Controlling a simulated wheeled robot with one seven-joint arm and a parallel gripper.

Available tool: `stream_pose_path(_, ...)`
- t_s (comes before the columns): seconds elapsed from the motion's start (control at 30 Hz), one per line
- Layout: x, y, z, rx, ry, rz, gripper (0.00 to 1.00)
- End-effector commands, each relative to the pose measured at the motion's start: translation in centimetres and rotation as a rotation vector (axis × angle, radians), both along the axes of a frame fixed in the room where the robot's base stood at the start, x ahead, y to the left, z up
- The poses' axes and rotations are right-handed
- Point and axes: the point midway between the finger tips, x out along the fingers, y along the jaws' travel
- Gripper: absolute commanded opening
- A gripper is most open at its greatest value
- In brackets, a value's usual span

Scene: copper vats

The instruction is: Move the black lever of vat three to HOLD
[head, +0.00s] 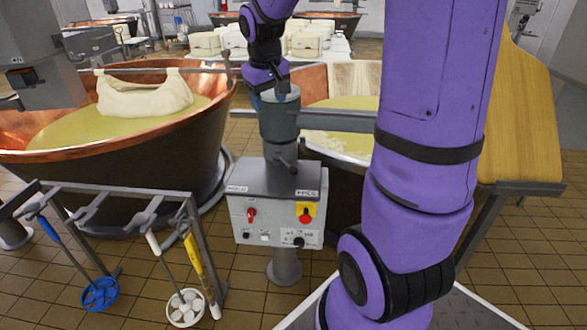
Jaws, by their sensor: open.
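A grey control box (277,210) stands on a post between two copper vats. A short dark lever (286,163) sticks out low on the grey column above the box. The box front has a red switch (251,215), a red button on a yellow plate (305,212) and a black knob (299,242). I cannot tell which black part is vat three's lever, and the small labels are unreadable. My gripper (268,95) is open and points down by the top of the grey column, above the box. Its fingertips are small and partly hard to separate from the column.
The left copper vat (190,120) holds yellow liquid and a hanging cloth of curd. The right vat (340,150) is partly hidden by my purple arm. A rack (120,192) with hanging tools stands front left. A wooden board (520,110) is at right. Tiled floor shows around the box.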

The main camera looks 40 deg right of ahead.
Motion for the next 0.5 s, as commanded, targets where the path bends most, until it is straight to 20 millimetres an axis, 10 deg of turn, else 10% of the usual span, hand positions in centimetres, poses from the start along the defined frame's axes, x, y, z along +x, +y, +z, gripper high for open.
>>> stream_pose_path(0.5,7.1,-12.0,-16.2,0.099,0.131,-0.081,0.59)
